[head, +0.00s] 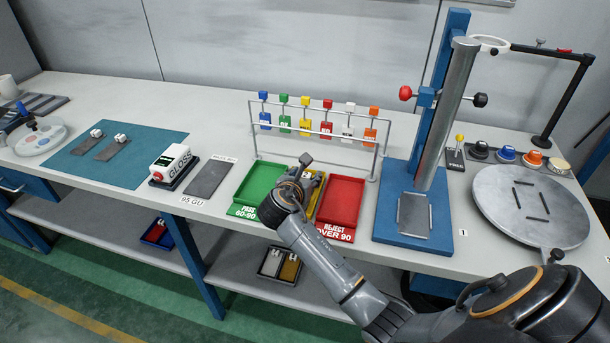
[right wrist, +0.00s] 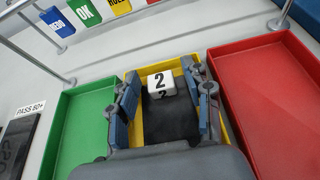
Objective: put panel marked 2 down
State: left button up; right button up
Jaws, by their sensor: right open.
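The panel marked 2 (right wrist: 172,122) is a dark plate with a white block marked 2 (right wrist: 161,83) at its far end. It lies inside the yellow tray (right wrist: 150,70), between the green tray and the red tray. My right gripper (right wrist: 166,88) is over the yellow tray, with its blue-padded fingers open on either side of the white block. Gaps show between the fingers and the block. In the head view my right gripper (head: 307,172) hides most of the yellow tray (head: 317,200). My left gripper is not in view.
The green tray (head: 246,203) and the red reject tray (head: 345,192) flank the yellow one. A rack of coloured tags (head: 327,128) stands close behind. A blue press stand (head: 388,215) is at right. A gloss meter (head: 170,166) and teal mat (head: 80,172) with two panels are at left.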

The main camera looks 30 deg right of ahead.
jog(key=shift+s+a+r, duration=0.15)
jog(key=shift+a+r, duration=0.05)
jog(key=v, duration=1.1)
jog(key=shift+s+a+r, duration=0.15)
jog(key=shift+s, duration=0.05)
